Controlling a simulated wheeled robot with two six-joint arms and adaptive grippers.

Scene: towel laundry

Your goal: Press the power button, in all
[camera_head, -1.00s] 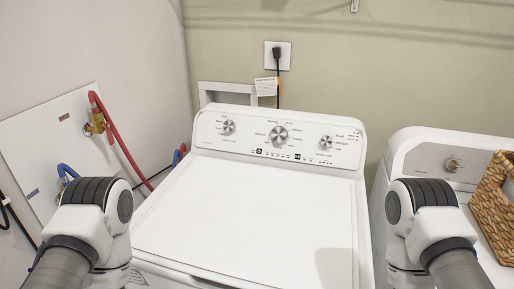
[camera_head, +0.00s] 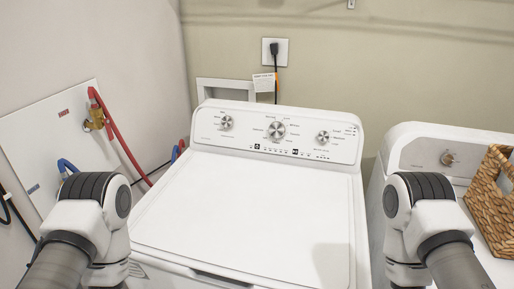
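A white top-loading washer (camera_head: 240,205) stands in the middle of the view with its lid closed. Its control panel (camera_head: 208,139) at the back has three silver knobs: a left knob (camera_head: 227,122), a larger middle knob (camera_head: 276,130) and a right knob (camera_head: 323,137). A row of small black-marked buttons (camera_head: 257,147) runs below the knobs; which one is the power button is too small to read. My two arms show at the lower left and lower right, in front of the washer. Both grippers are out of the frame.
A second white machine (camera_head: 411,149) stands close at the right, with a wicker basket (camera_head: 489,207) on it. A wall outlet with a plug (camera_head: 275,51) is behind the washer. Red hose (camera_head: 122,140) and a wall panel (camera_head: 50,146) are at the left.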

